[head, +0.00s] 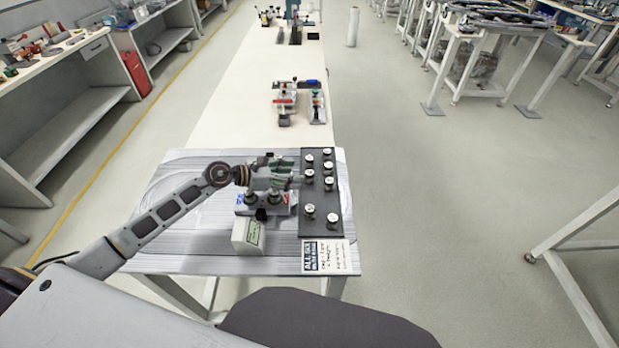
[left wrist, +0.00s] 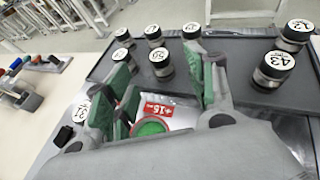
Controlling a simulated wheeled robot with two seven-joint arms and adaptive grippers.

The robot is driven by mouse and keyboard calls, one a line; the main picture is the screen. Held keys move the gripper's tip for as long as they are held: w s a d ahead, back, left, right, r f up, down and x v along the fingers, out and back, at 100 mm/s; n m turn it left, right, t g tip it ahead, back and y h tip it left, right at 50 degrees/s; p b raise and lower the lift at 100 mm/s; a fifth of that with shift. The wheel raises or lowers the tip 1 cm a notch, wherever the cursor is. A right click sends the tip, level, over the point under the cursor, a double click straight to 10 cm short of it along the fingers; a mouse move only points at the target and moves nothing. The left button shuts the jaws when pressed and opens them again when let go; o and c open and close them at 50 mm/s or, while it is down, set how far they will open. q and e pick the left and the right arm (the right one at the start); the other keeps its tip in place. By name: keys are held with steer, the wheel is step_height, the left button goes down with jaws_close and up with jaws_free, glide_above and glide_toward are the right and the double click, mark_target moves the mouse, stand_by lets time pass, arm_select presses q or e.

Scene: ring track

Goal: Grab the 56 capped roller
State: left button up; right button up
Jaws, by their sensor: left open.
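Capped rollers with black bodies and white numbered tops stand upright on a dark tray (head: 319,196). In the left wrist view, one roller (left wrist: 160,64) shows between and beyond my fingertips; its number looks like 50 or 56, and I cannot tell which. Other tops there seem to read 43 (left wrist: 273,70) and 42 (left wrist: 295,36). My left gripper (head: 288,178), with green finger pads, is open and empty beside the tray's left edge. Its open fingers also fill the middle of the left wrist view (left wrist: 158,72). My right gripper is not in view.
A fixture with red and blue labels (head: 285,210) stands under my left gripper. A pale box (head: 247,238) and a printed card (head: 328,257) lie near the front edge. Fixtures (head: 297,100) stand farther back; the bench between is clear.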

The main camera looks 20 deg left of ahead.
mark_target(309, 173)
arm_select(q)
steer(key=shift+w+d+f, duration=0.1)
steer(key=shift+w+d, duration=0.4)
steer(key=shift+w+d+f, duration=0.1)
steer(key=shift+w+d, duration=0.15)
steer(key=shift+d, duration=0.1)
steer(key=shift+p+x, duration=0.4)
steer(key=shift+x, duration=1.65)
steer(key=shift+w+d+f, duration=0.2)
steer(key=shift+w+d, duration=0.05)
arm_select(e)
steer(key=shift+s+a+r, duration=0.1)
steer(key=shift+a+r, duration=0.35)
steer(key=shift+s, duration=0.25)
arm_select(q)
steer(key=shift+c, duration=1)
steer(key=c, duration=1)
steer(key=shift+r, duration=0.1)
steer(key=shift+c, duration=0.2)
